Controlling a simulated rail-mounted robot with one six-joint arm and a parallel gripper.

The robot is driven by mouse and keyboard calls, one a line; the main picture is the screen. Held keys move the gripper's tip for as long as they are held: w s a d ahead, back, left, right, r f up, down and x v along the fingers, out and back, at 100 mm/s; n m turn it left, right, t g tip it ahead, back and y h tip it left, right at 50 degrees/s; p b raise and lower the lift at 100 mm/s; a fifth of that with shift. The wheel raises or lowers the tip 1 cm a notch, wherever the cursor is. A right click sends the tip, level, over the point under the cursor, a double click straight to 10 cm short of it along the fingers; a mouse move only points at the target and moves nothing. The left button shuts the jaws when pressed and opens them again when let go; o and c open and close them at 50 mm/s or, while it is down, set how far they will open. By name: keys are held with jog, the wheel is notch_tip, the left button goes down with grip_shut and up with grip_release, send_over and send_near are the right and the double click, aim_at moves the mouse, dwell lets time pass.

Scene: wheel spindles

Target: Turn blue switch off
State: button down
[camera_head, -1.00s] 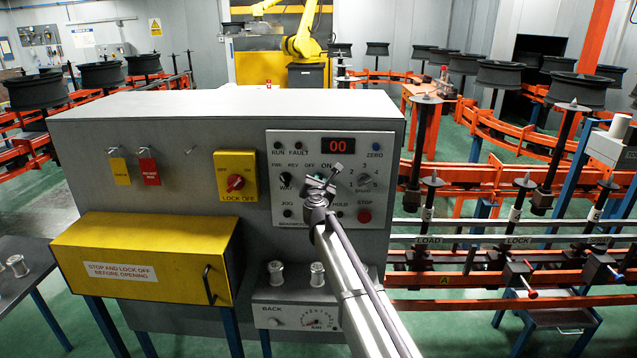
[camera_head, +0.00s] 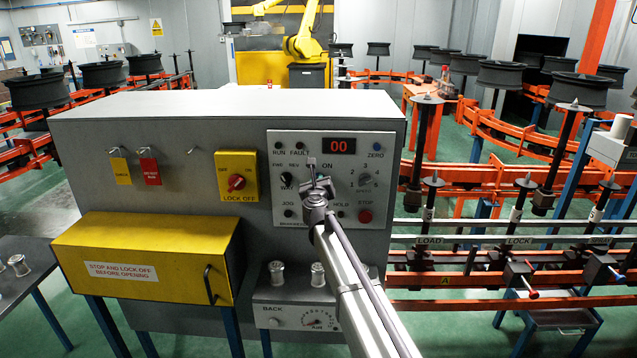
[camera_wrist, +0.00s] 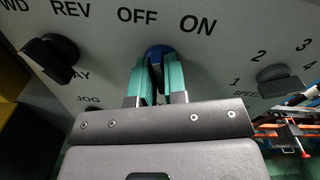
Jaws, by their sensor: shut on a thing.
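The blue switch (camera_wrist: 157,52) is on the grey control panel, below and between the OFF and ON labels in the wrist view. My gripper's teal fingers (camera_wrist: 159,78) are shut on it, one on each side. The fingers point up toward the gap between the labels, close to OFF. Most of the switch is hidden between the fingers. In the head view my gripper (camera_head: 319,184) is at the panel's middle and covers the switch and the OFF label; ON shows to its right.
A black mode knob (camera_wrist: 48,56) is left of my gripper, and a speed knob (camera_wrist: 284,80) is to the right. A red stop button (camera_head: 365,216) sits below right. The display (camera_head: 339,146) above reads 00. A red lock-off switch (camera_head: 236,183) is further left.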

jog(key=shift+n, duration=0.6)
jog(key=c, duration=1.2)
grip_release()
jog(key=shift+o, duration=0.2)
jog(key=s, duration=1)
jog(key=shift+s+d, duration=0.3)
jog(key=shift+s, duration=0.1)
